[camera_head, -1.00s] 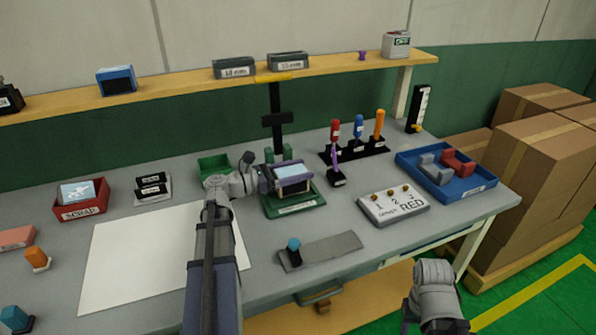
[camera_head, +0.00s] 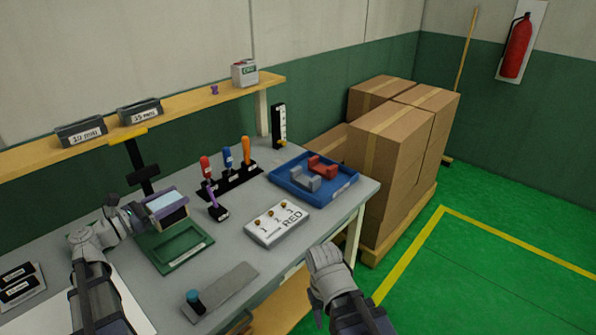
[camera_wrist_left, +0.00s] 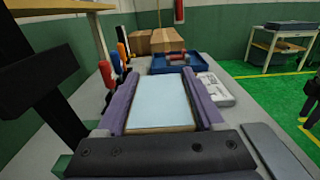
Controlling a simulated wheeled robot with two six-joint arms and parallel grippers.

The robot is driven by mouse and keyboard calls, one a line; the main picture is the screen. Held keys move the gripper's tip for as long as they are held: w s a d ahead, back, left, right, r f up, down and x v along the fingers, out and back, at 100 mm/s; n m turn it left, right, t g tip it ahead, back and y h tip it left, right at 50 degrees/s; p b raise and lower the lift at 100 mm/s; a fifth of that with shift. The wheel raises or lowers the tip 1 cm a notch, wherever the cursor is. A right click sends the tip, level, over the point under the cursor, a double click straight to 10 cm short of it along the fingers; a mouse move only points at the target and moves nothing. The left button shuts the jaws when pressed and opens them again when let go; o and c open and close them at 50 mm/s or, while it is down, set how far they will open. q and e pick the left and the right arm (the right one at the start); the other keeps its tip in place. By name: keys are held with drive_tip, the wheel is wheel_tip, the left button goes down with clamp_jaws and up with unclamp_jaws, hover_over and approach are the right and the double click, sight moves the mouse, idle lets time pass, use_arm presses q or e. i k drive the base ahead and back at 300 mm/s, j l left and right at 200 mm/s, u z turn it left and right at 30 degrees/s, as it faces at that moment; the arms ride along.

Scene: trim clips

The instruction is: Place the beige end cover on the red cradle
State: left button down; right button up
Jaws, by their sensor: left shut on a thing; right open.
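My left gripper (camera_head: 160,208) is shut on the end cover (camera_head: 167,201), a block with a pale bluish top, and holds it above the green fixture. In the left wrist view the end cover (camera_wrist_left: 160,103) lies between the purple fingers and shows a beige near edge. The red cradle (camera_head: 323,167) sits in the blue tray, to the right of the held cover and well apart from it. My right gripper (camera_head: 318,312) is low at the front, off the table; it is open, but its fingers are mostly hidden.
The blue tray (camera_head: 343,183) also holds a grey cradle (camera_head: 301,179) beside the red one. The empty green fixture (camera_head: 200,251), a rack of upright coloured tools (camera_head: 232,184) and a white numbered panel labelled RED (camera_head: 277,224) stand between. Cardboard boxes (camera_head: 385,150) stand beyond the table.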

sight(322, 169)
drive_tip(key=i+l, duration=0.25)
drive_tip(key=l, duration=0.2)
drive_tip(key=i+l, duration=0.3)
drive_tip(key=l, duration=0.15)
drive_tip(key=i+l, duration=0.25)
drive_tip(key=l, duration=0.15)
drive_tip(key=i+l, duration=0.3)
drive_tip(key=l, duration=0.15)
drive_tip(key=i+l, duration=0.25)
drive_tip(key=l, duration=0.2)
